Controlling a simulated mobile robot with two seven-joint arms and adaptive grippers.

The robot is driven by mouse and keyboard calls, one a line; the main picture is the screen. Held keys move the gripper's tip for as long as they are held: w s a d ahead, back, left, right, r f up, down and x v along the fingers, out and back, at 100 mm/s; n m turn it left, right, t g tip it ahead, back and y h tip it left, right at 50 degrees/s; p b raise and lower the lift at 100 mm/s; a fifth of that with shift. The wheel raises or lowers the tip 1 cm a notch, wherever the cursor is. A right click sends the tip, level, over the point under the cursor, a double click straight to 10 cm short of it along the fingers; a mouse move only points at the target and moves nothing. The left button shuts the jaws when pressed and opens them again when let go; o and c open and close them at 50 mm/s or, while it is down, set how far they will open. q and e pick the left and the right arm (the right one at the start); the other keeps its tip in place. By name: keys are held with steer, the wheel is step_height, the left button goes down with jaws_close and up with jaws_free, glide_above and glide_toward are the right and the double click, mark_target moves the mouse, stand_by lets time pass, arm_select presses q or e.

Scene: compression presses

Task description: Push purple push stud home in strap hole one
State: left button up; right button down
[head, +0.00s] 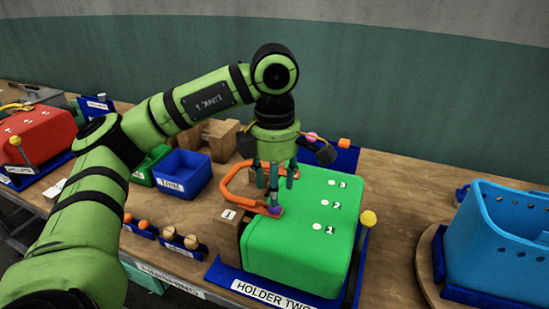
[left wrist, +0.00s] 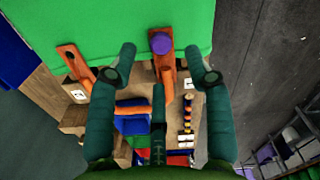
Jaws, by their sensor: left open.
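The purple push stud (head: 274,210) stands at the near end of an orange strap (head: 235,192), by the left edge of the green block (head: 300,250). The left wrist view shows the stud's round purple head (left wrist: 161,43) on the strap end (left wrist: 163,68), over the green block's edge. How deep the stud sits I cannot tell. My left gripper (head: 275,185) points down just above the stud, open and empty. In the left wrist view its fingers (left wrist: 160,63) are spread to both sides of the strap, with a third finger below. My right gripper is not in view.
The green block sits in a blue tray labelled HOLDER TWO (head: 262,290). Numbered white dots mark its top. A yellow-headed peg (head: 368,218) stands at its right. Blue bins (head: 183,173) lie left; a blue perforated basket (head: 500,235) stands right. Bare table lies between block and basket.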

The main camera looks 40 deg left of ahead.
arm_select(q)
step_height(320, 180, up, 8)
steer(key=shift+f, duration=0.2)
stand_by(0.6)
